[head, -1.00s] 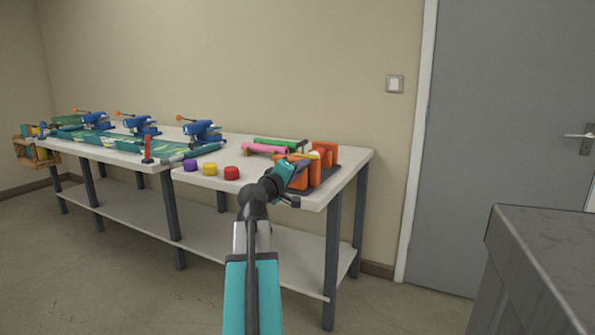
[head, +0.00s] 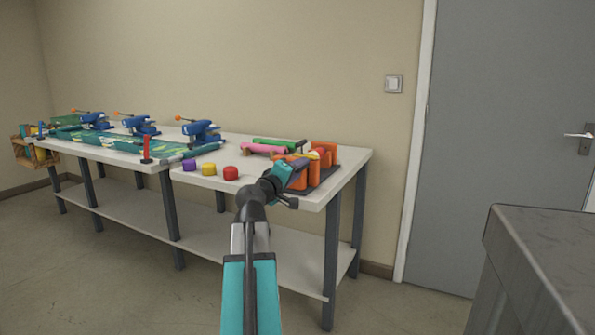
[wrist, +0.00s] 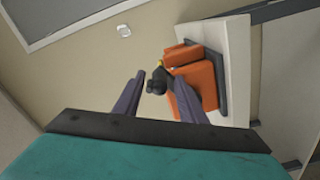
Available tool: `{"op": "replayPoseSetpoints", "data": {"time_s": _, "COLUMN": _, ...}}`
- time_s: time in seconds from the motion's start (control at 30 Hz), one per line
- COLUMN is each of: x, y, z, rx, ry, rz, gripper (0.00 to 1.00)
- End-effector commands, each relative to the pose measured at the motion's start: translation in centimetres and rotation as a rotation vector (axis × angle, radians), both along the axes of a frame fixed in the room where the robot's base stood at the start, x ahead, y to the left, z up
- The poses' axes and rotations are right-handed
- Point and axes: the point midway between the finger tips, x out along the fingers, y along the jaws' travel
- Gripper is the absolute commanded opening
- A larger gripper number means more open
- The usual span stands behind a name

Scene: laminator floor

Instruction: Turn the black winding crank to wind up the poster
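The black winding crank (wrist: 157,80) shows in the wrist view in front of an orange stand (wrist: 192,80). My gripper (wrist: 159,76) is open, with one dark finger on each side of the crank; I cannot tell whether either finger touches it. In the head view the orange stand (head: 326,155) is on the right end of the table, with my gripper (head: 298,167) at its near left side. My gripper and arm hide the crank there. A small yellow part shows at the stand. I cannot make out the poster on it.
A grey cabinet (head: 530,250) stands at the right front. The floor before the table is clear.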

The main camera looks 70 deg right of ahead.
Motion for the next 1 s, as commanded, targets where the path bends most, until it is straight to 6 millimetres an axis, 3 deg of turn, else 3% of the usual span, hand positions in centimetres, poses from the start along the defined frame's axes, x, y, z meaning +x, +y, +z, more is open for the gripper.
{"op": "replayPoseSetpoints", "data": {"time_s": 0.73, "x": 1.2, "y": 7.9, "z": -0.1, "rx": 0.000, "ry": 0.000, "rz": 0.001, "gripper": 0.37}}
{"op": "replayPoseSetpoints", "data": {"time_s": 1.0, "x": 1.5, "y": 8.7, "z": -0.4, "rx": -0.003, "ry": -0.001, "rz": -0.001, "gripper": 0.37}}
